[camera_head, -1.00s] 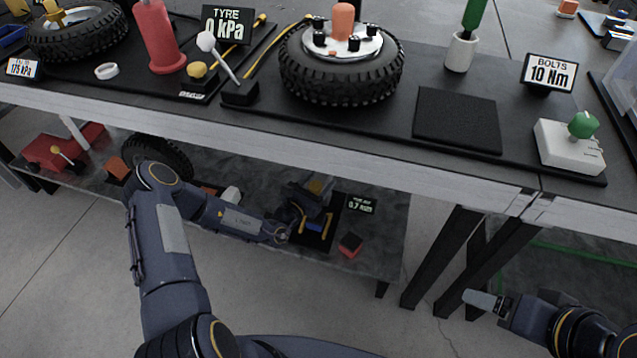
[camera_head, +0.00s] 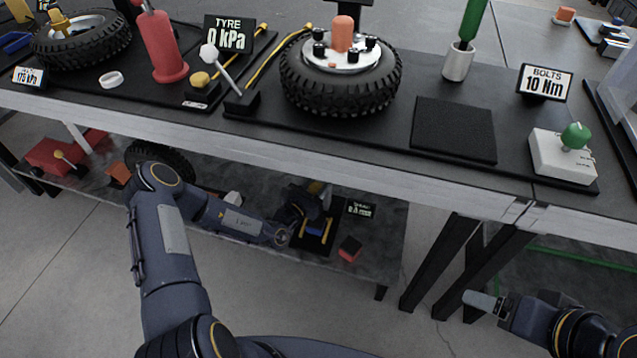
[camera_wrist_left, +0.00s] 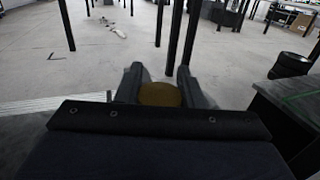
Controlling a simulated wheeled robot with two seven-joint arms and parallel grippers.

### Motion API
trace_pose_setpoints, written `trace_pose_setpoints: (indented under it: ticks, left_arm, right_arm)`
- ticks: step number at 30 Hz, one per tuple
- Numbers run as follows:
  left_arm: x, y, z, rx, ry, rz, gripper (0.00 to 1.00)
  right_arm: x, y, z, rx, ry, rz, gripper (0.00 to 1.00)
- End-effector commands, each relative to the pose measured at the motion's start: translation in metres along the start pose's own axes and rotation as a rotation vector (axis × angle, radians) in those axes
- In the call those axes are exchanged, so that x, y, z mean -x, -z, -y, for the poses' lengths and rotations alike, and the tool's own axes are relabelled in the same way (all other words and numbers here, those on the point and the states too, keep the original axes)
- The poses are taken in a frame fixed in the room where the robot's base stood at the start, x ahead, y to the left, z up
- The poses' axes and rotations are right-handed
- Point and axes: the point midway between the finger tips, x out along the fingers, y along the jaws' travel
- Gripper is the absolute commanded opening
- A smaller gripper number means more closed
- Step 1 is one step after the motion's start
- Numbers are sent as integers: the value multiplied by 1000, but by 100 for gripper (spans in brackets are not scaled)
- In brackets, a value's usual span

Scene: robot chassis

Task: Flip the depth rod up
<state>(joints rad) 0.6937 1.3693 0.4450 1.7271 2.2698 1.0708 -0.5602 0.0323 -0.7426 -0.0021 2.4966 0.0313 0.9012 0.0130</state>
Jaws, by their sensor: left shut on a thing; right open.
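My left arm reaches under the bench, and my left gripper (camera_head: 311,202) is at the lower shelf, beside a dark stand (camera_head: 327,232) with yellow and blue parts. In the left wrist view its two fingers (camera_wrist_left: 159,84) are shut on a round yellow-brown piece (camera_wrist_left: 160,95). A yellow bit (camera_head: 317,187) shows next to the gripper in the head view. I cannot clearly make out the depth rod or its tilt; the wrist hides much of that area. My right gripper (camera_head: 483,300) is at the lower right, away from the bench, open and empty.
A small dark display (camera_head: 360,210) and a red-black block (camera_head: 350,249) are on the lower shelf (camera_head: 385,240). The bench top (camera_head: 430,180) above carries a tyre (camera_head: 340,85), a black pad (camera_head: 454,130) and a green-knobbed box (camera_head: 563,155). Black legs (camera_head: 440,260) stand to the right.

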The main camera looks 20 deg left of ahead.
Motion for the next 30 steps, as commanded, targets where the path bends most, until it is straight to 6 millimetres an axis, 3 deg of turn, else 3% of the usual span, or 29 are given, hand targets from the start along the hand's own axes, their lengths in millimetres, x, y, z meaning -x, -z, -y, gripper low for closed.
trace_pose_setpoints:
  ticks: [1,3,12,13,18,26,30]
  left_arm:
    - [0,-15,0,1,0,-1,0]
    - [0,-20,0,2,0,-1,0]
    - [0,-20,0,1,0,4,0]
    - [0,-20,0,1,0,5,35]
    - [0,-19,0,1,0,4,56]
    - [1,-18,0,1,-1,0,56]
    - [12,-18,-1,1,-1,-3,56]
  right_arm:
    - [13,7,6,0,0,0,76]
    - [18,10,8,0,0,-1,76]
    - [17,8,8,0,0,0,76]
    - [17,8,8,0,0,0,76]
    - [17,8,8,0,0,0,76]
    - [17,8,8,0,0,0,76]
    - [20,10,9,0,0,0,76]
